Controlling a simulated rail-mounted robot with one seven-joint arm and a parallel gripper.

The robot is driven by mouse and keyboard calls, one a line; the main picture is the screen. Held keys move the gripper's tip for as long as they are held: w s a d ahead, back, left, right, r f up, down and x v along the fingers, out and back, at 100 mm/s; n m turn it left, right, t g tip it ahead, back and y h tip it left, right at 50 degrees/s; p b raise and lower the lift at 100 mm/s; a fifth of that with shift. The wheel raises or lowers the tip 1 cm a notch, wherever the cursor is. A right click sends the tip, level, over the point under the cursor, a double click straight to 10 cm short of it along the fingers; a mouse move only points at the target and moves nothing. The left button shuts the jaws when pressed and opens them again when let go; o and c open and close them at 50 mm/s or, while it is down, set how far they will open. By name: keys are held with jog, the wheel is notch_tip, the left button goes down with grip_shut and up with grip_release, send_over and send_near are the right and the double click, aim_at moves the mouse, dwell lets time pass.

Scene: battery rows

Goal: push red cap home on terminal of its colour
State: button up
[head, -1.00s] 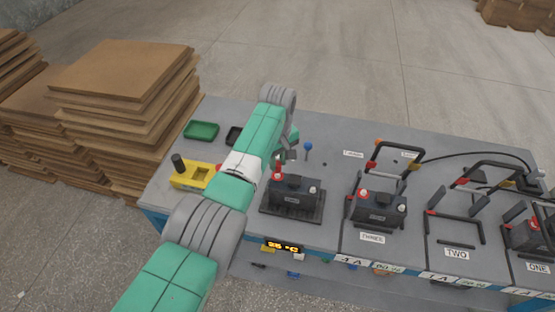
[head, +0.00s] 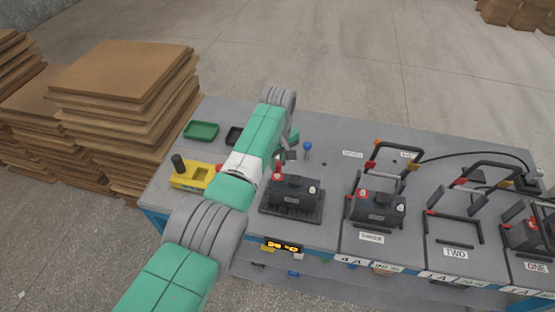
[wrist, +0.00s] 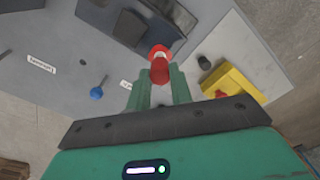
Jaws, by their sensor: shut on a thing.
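My gripper (wrist: 159,84) is shut on the red cap (wrist: 160,72), which sits between its green fingers in the wrist view. Just beyond the cap is a red-ringed terminal (wrist: 161,51) with a pale centre. The cap overlaps its near edge in the picture, and I cannot tell whether they touch. In the head view the dark battery (head: 298,190) stands upright on a black tray (head: 290,214). My gripper (head: 280,166) is over the battery's left end, at the red terminal, and my arm partly hides the area to the left.
A yellow block (head: 190,177) with a black knob stands left. A green tray (head: 201,131) and a blue-topped pin (head: 308,146) are behind. Another battery (head: 377,207) with a raised handle frame stands to the right. Bench is clear between the pin and the labels.

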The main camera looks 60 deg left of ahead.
jog(key=shift+f, duration=0.1)
dwell(0.4)
jog(key=shift+f+b, duration=0.5)
jog(key=shift+b, duration=0.05)
jog(key=shift+f, duration=0.15)
jog(key=shift+f+b, duration=0.25)
jog(key=shift+b, duration=0.1)
jog(key=shift+f+b, duration=0.4)
jog(key=shift+f, duration=0.05)
dwell(0.8)
jog(key=o, duration=1.5)
jog(key=shift+r, duration=0.15)
